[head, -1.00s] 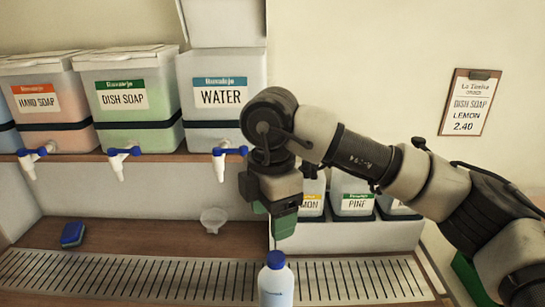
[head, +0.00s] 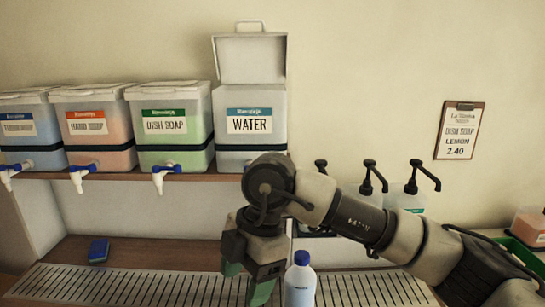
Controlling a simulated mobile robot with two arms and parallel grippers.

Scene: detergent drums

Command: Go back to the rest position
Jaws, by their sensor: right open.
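My right gripper (head: 247,284) is low in front of the shelf, its green fingertips apart with nothing seen between them. A white bottle with a blue cap (head: 300,282) stands upright on the slatted drip tray (head: 130,287), just right of the gripper in the picture. I cannot tell whether gripper and bottle touch. My right arm reaches in from the lower right and hides part of the counter and the pump bottles. My left gripper is not in view.
Several drums with taps line the shelf; the water drum (head: 250,105) has its lid up. A blue sponge (head: 98,251) lies on the counter. Pump bottles (head: 372,188) stand behind my arm. A price board (head: 459,130) hangs on the wall, and a green crate (head: 522,255) is at right.

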